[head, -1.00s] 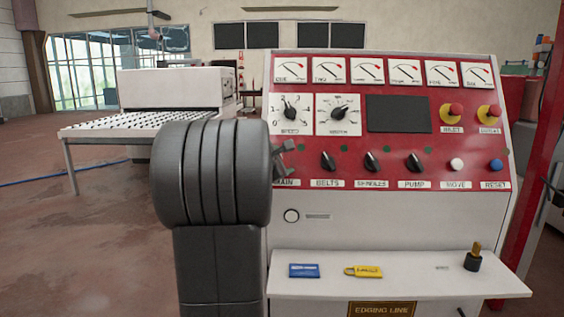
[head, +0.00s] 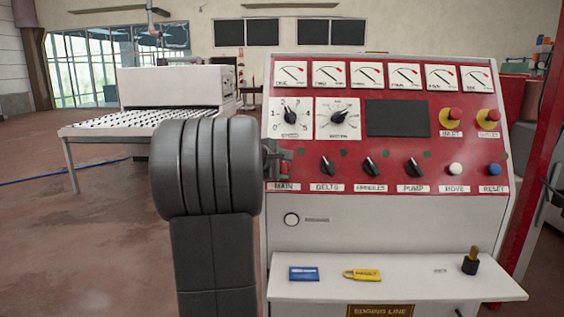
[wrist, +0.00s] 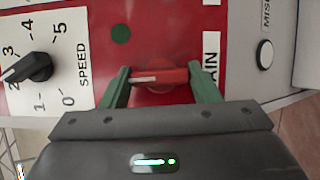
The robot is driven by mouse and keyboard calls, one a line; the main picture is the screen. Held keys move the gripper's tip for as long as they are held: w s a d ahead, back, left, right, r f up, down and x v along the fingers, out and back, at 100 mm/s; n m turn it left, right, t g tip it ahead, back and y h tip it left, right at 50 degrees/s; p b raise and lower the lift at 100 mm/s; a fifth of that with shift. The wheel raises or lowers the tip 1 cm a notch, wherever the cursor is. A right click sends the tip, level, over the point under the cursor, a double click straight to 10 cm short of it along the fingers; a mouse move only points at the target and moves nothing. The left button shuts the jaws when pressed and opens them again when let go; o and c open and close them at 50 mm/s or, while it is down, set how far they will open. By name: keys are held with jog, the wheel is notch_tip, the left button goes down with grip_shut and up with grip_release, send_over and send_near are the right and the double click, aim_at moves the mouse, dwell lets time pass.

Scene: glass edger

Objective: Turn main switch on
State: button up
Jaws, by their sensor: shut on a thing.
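The main switch is a red rotary knob (wrist: 160,76) with a pale line across it, on the red panel beside a partly hidden label ending in "AIN". In the wrist view its pale line lies nearly level, toward the left. My gripper (wrist: 160,88) has one green finger on each side of the knob and is shut on it. In the head view my gripper (head: 281,156) reaches the panel's left side, just above the MAIN label (head: 283,187). Only a little red of the switch (head: 284,169) shows there, the rest hidden by my gripper.
The speed dial (head: 290,115) sits just above my gripper. The belts knob (head: 327,167) is to its right. Several other knobs, buttons and gauges fill the panel (head: 430,175). A shelf below holds a blue card (head: 304,273) and a yellow padlock (head: 362,274).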

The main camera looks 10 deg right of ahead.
jog(key=m+g+y+p, duration=0.1)
jog(key=m+p, duration=0.1)
jog(key=m, duration=0.2)
jog(key=shift+r, duration=0.2)
jog(key=shift+d+m+g+y+p, duration=0.1)
jog(key=shift+m+g+y+p, duration=0.45)
jog(key=shift+m, duration=0.45)
jog(key=shift+f, duration=0.1)
jog(key=o, duration=1)
jog(key=b+v, duration=0.2)
jog(key=v, duration=1.1)
jog(key=shift+s+a+r, duration=0.2)
jog(key=shift+a+r, duration=0.05)
